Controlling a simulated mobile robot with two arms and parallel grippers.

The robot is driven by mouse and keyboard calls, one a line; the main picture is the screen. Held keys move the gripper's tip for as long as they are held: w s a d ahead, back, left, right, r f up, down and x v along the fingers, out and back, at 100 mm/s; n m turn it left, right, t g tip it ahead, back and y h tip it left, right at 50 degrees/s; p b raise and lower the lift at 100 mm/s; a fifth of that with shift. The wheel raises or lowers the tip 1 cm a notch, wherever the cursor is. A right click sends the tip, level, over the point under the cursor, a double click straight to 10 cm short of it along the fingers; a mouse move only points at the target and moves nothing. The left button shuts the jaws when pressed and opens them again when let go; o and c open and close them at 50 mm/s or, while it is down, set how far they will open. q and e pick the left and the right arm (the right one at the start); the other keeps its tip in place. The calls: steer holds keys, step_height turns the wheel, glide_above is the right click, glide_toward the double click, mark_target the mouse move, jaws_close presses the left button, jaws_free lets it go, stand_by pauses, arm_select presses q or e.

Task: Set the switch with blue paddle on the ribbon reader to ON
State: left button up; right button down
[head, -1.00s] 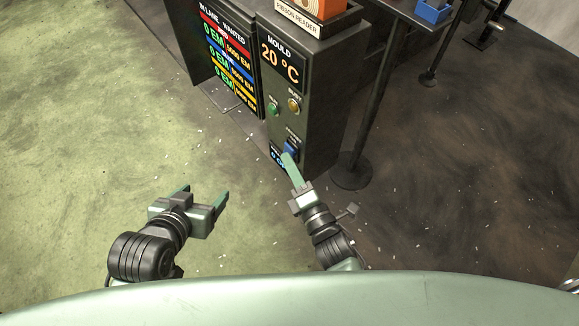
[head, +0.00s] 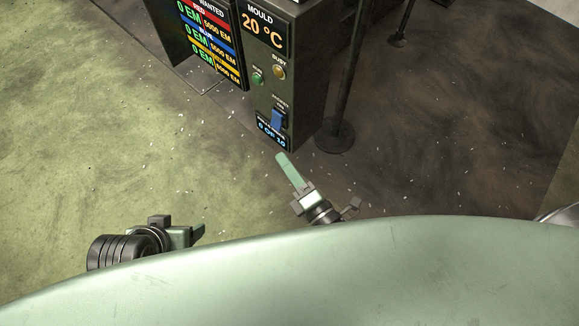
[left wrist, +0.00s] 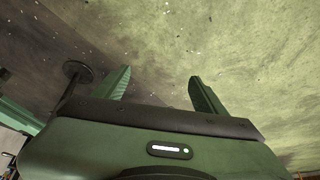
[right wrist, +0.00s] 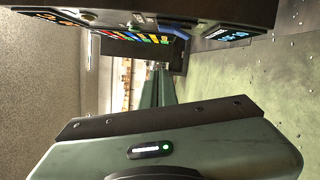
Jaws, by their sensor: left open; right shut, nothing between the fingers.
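The ribbon reader (head: 305,105) is a dark upright cabinet at the top middle of the head view; its top is cut off. Its blue paddle (head: 278,119) sits low on the front, above a blue-lit display. The small lettering by the paddle is too blurred for me to read its setting. My right gripper (head: 281,157) is shut and empty, with its fingertips below and in front of the cabinet, apart from the paddle. The paddle also shows near the top of the right wrist view (right wrist: 177,32). My left gripper (left wrist: 160,86) is open and empty, partly hidden in the head view, away from the cabinet.
A green button (head: 257,78) and an amber lamp or button (head: 279,71) sit above the paddle. A price board (head: 212,45) stands left of the cabinet. A dark post with a round base (head: 334,137) stands close on the right. The floor at left is clear.

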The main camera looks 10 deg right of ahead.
arm_select(q)
steer(key=shift+s+a+f+g, duration=0.1)
steer(key=shift+s+g, duration=0.05)
steer(key=shift+s, duration=0.2)
steer(key=shift+s+a+f+g, duration=0.1)
steer(key=shift+s+g, duration=0.05)
steer(key=shift+s, duration=0.2)
arm_select(e)
steer(key=shift+v, duration=1)
